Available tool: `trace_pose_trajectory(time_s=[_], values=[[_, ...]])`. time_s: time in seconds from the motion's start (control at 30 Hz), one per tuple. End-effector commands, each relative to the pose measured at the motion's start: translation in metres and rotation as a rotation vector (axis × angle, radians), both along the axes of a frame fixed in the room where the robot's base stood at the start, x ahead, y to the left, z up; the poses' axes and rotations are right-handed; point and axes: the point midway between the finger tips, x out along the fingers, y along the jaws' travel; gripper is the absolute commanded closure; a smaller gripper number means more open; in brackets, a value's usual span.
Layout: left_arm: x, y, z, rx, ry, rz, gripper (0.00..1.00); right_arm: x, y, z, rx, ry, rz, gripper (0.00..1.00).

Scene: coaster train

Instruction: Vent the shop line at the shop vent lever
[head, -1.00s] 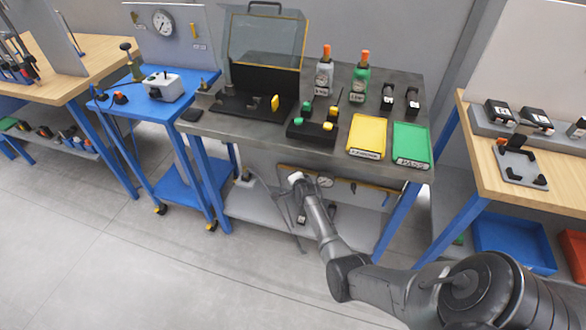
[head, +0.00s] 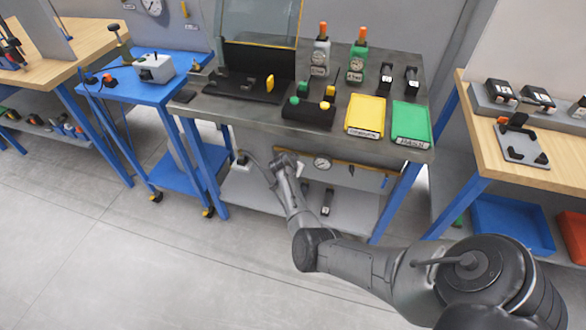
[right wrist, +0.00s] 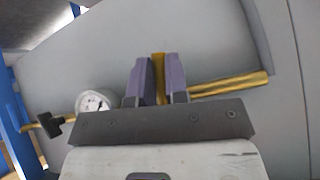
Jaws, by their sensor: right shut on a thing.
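My right gripper (head: 284,160) is under the dark workbench, at the left part of the brass pipe, left of a white gauge (head: 321,163). In the right wrist view, its two purple-grey fingers (right wrist: 160,72) are shut on an upright yellow lever (right wrist: 158,68), which looks like the shop vent lever. The brass pipe (right wrist: 232,86) runs behind the fingers. The gauge also shows in the right wrist view (right wrist: 92,101), beside a black valve handle (right wrist: 52,125). In the head view the lever is hidden by my gripper. My left gripper is not in view.
The dark workbench (head: 215,108) above carries a yellow tray (head: 366,114), a green tray (head: 410,122) and two small bottles. A grey lower shelf (head: 345,215) lies under my right gripper. A blue cart (head: 135,92) stands left and a wooden table (head: 525,165) right.

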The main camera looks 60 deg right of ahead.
Motion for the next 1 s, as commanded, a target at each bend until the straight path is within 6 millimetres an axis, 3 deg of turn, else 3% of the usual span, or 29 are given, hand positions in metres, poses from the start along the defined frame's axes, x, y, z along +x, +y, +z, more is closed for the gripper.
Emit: trace_pose_trajectory(time_s=[0.3,0.9,0.93,1.0], values=[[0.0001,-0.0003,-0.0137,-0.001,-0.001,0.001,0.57,-0.0031,-0.0002,-0.0031,-0.03,0.125,0.001,1.0],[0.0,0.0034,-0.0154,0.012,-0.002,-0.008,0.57,-0.0044,-0.0004,-0.002,-0.039,0.158,0.0,1.0],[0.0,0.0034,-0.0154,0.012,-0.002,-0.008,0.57,-0.0044,-0.0004,-0.002,-0.039,0.158,0.0,0.85],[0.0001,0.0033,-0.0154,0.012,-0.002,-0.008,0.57,-0.0044,-0.0005,-0.0019,-0.039,0.158,0.0,0.78]])
